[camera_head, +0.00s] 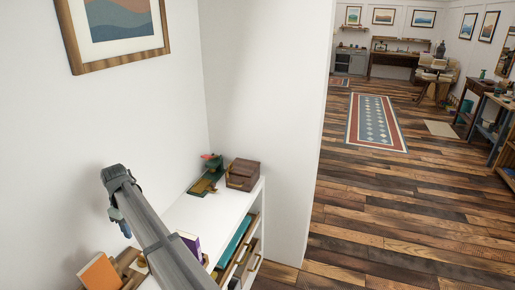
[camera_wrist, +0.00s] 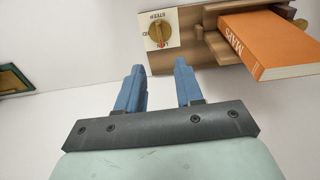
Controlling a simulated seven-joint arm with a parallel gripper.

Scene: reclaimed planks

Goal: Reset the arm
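My gripper (camera_wrist: 159,66) is open, with its two blue fingers apart and nothing between them in the wrist view. In the head view my arm reaches over the white shelf top, and my gripper (camera_head: 124,229) hangs near the wall, partly hidden by the arm. An orange book (camera_wrist: 268,45), its spine reading "MAPS", rests in a wooden holder (camera_wrist: 205,55) beyond the right finger. The book also shows in the head view (camera_head: 100,273). A dial on a white plate (camera_wrist: 160,30), marked "STEEP", is ahead of the fingers, apart from them.
The white shelf top (camera_head: 205,215) holds a brown wooden box (camera_head: 242,174) and a green item (camera_head: 202,187) at its far end. A purple book (camera_head: 191,242) stands near my arm. A framed picture (camera_head: 118,28) hangs above. Open plank floor (camera_head: 390,210) lies right.

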